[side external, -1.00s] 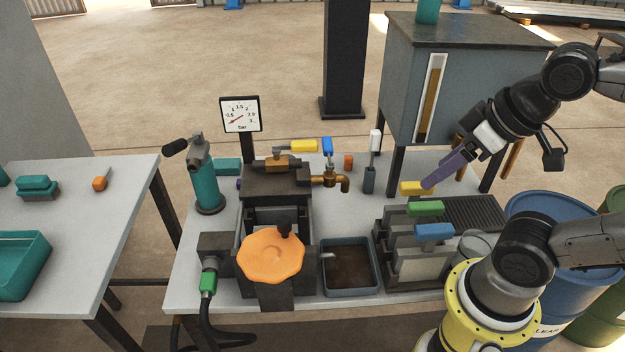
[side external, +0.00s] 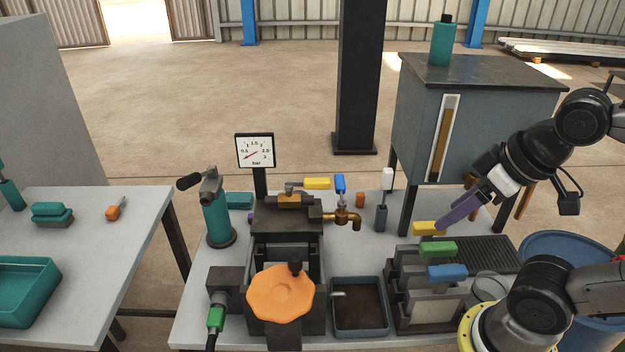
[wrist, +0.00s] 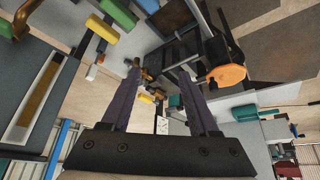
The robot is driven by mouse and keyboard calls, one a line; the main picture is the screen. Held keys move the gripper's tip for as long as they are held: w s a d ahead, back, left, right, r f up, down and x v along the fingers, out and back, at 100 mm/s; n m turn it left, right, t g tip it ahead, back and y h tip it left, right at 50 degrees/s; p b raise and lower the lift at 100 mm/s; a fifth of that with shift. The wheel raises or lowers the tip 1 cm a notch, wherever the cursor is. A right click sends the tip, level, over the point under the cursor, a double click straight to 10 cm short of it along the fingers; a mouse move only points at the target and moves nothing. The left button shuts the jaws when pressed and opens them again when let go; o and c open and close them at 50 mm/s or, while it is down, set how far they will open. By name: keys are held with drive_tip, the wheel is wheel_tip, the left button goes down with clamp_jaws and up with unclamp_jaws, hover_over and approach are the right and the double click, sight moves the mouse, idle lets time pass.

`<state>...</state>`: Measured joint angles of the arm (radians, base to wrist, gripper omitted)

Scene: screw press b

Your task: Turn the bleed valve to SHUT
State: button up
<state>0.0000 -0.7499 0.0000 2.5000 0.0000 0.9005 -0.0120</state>
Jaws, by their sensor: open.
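Two levers stand behind the press in the side view. A yellow lever (side external: 317,183) lies level on a brass valve body (side external: 289,200) on top of the press. A blue lever (side external: 340,184) stands upright on a brass tap (side external: 345,218) just to the right. No SHUT marking is readable, and I cannot tell which lever is the bleed valve. My gripper (side external: 440,225) with purple fingers is to the right of both levers, apart from them. In the wrist view its fingers (wrist: 158,70) are spread and nothing is held between them.
The orange handwheel (side external: 280,292) is on the press front. The gauge (side external: 255,150) stands behind. Yellow (side external: 429,228), green (side external: 438,249) and blue (side external: 447,272) blocks lie near my gripper. A white-topped upright switch (side external: 387,180) stands between gripper and tap. A grey cabinet (side external: 425,130) is behind.

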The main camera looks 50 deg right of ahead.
drive_tip(key=w+d+r+n+g, duration=0.1)
drive_tip(key=w+r+n+g, duration=0.1)
drive_tip(key=w+r+n, duration=0.95)
drive_tip(key=m+g, duration=0.3)
drive_tip(key=g, duration=0.1)
hover_over(319, 179)
wheel_tip(319, 179, down, 9)
wheel_tip(319, 179, down, 14)
drive_tip(key=shift+s+r, duration=0.1)
drive_tip(key=shift+r, duration=0.05)
clamp_jaws()
